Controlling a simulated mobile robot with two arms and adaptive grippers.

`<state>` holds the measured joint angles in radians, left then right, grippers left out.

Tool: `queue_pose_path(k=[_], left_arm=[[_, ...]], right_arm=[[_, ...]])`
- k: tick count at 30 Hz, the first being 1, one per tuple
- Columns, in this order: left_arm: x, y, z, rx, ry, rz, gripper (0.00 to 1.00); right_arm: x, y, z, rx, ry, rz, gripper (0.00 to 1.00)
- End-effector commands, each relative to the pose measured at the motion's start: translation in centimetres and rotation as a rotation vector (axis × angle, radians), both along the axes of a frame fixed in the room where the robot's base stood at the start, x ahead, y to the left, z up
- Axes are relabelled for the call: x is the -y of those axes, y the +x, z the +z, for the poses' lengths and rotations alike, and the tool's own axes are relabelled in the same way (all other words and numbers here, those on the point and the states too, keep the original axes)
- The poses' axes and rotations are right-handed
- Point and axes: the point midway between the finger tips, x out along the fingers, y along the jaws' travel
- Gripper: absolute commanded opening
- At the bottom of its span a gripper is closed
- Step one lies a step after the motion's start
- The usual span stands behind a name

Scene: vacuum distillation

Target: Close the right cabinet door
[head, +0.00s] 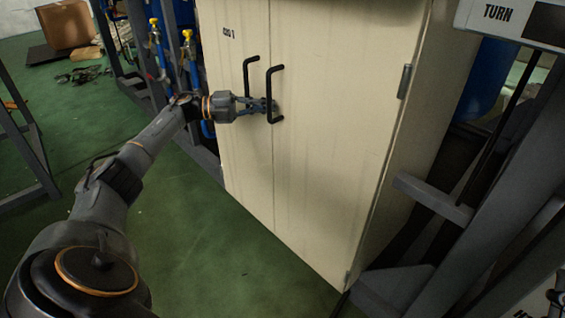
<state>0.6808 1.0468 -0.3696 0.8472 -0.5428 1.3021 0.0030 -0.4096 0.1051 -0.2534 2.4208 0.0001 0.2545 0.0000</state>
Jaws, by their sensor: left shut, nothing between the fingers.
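A tall beige cabinet stands at the centre of the head view. Its right door (328,150) looks flush or nearly flush with its left door (235,150); I cannot tell if a small gap is left. Each door has a black bar handle, the left handle (246,72) and the right handle (270,122). My left gripper (272,106) is shut and empty, with its fingertips at the right handle, close to the door face. I cannot tell whether they touch it.
A grey metal frame (500,215) stands close on the right, with a sign (515,22) at its top. Blue pipes with yellow valves (188,38) stand behind the cabinet's left side. The green floor (200,250) in front is clear. A cardboard box (68,25) lies at the far left.

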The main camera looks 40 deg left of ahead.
Motion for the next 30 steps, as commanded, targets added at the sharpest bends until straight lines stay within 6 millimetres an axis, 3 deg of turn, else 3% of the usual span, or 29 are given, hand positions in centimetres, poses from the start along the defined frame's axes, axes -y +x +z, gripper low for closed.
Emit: queue_pose_path(k=[1, 3, 15, 30], left_arm=[[-1.5, -0.3, 0.7, 0.012, -0.002, 0.032, 0.0], [-2.7, -1.5, 0.6, 0.01, 0.001, 0.032, 0.0], [-7.9, -7.3, 0.2, 0.002, 0.007, 0.012, 0.0], [-8.8, -8.3, 0.2, 0.001, 0.008, 0.006, 0.0]], right_arm=[[0.0, 0.0, 0.0, 0.0, 0.0, 0.0, 0.0], [0.0, 0.0, 0.0, 0.0, 0.0, 0.0, 0.0], [0.0, 0.0, 0.0, -0.001, 0.0, 0.0, 0.0], [0.0, 0.0, 0.0, -0.001, 0.0, 0.0, 0.0]])
